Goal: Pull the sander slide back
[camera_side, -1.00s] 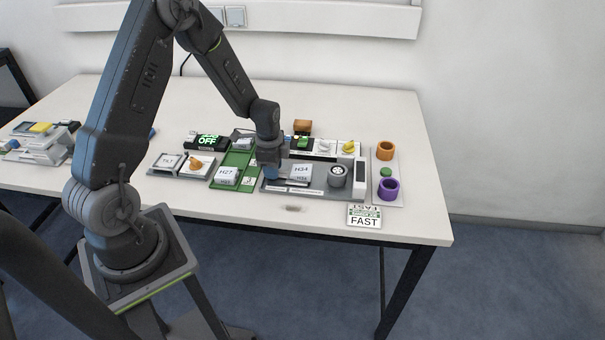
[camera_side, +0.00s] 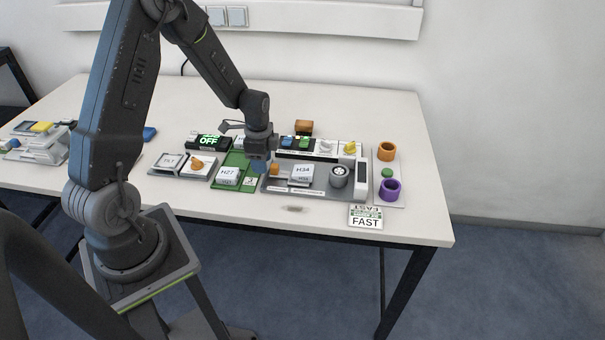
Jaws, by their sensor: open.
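The sander unit is a grey base (camera_side: 325,192) on the right half of the table. On it sit a white block marked H34 (camera_side: 301,173), a dark round grinding wheel (camera_side: 339,177) to its right, and a small orange knob (camera_side: 274,169) at its left end. The block stands apart from the wheel. My gripper (camera_side: 261,167) points down, open, just left of the orange knob. It appears empty, and whether it touches the knob cannot be told. Its fingers partly cover the base's left end.
A green tray (camera_side: 240,160) with a white block marked H27 (camera_side: 228,175) lies left of my gripper. Buttons and a yellow knob (camera_side: 349,147) stand behind the base. Orange and purple rings (camera_side: 388,189) stand right. A FAST card (camera_side: 365,217) lies at the front edge.

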